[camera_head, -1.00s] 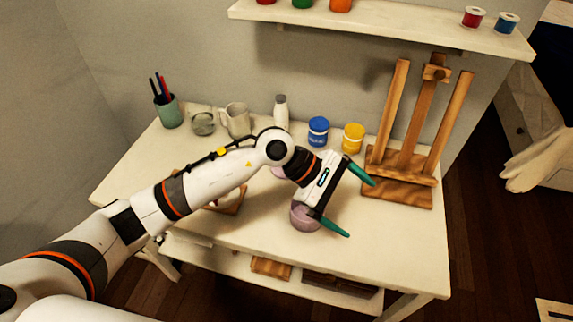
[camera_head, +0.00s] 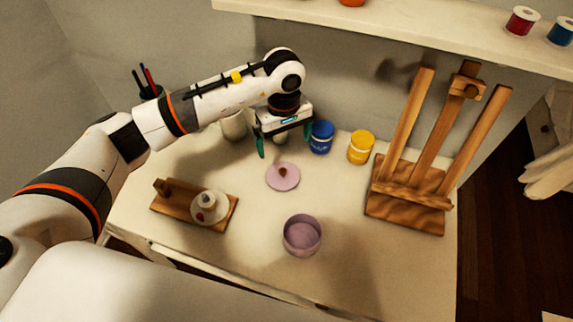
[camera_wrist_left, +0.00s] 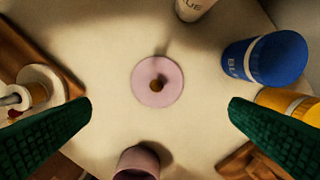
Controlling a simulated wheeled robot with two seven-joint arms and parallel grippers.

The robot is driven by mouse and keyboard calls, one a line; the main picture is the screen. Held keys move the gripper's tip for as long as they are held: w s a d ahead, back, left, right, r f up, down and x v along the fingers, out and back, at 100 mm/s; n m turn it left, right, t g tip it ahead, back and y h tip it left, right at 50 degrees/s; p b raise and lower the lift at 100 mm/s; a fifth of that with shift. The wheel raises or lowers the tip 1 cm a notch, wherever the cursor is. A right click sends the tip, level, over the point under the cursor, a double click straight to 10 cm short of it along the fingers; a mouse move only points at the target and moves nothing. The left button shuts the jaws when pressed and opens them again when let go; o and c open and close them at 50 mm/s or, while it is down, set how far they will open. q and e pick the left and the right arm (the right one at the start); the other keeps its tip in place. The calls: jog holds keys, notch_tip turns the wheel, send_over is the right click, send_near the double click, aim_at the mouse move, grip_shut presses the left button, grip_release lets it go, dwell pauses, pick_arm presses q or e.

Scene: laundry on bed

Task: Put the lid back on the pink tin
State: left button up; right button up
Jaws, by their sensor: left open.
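The pink tin (camera_head: 302,236) stands open and upright near the front middle of the table; its inside shows empty. Its round pink lid (camera_head: 283,176), with a small brown knob, lies flat on the table behind the tin. In the left wrist view the lid (camera_wrist_left: 157,81) sits between and beyond my fingers, and the tin (camera_wrist_left: 137,163) is at the bottom edge. My left gripper (camera_head: 284,148) is open and empty, above the table and apart from the lid. Its green fingers (camera_wrist_left: 160,120) are spread wide. My right gripper is not in view.
A blue jar (camera_head: 321,137) and a yellow jar (camera_head: 361,147) stand behind and right of the lid. A wooden easel (camera_head: 420,160) stands at the right. A wooden stand with a white spool (camera_head: 209,207) is at the left. The front right of the table is clear.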

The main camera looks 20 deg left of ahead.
pick_arm(q)
jog(key=p, duration=0.1)
send_over(283, 170)
notch_tip(283, 170, down, 6)
jog(key=shift+d+r, duration=0.1)
jog(key=shift+d, duration=0.05)
jog(key=shift+f, duration=0.45)
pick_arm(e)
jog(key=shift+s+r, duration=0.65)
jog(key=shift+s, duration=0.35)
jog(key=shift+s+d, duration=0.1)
pick_arm(q)
jog(key=shift+f+p, duration=0.3)
jog(key=shift+p, duration=0.1)
notch_tip(283, 170, down, 4)
jog(key=shift+s+r+p, duration=0.1)
jog(key=shift+r+p, duration=0.05)
jog(key=shift+p, duration=0.35)
jog(key=shift+f, duration=0.45)
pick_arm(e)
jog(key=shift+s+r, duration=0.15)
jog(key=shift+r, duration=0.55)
pick_arm(q)
jog(key=c, duration=0.9)
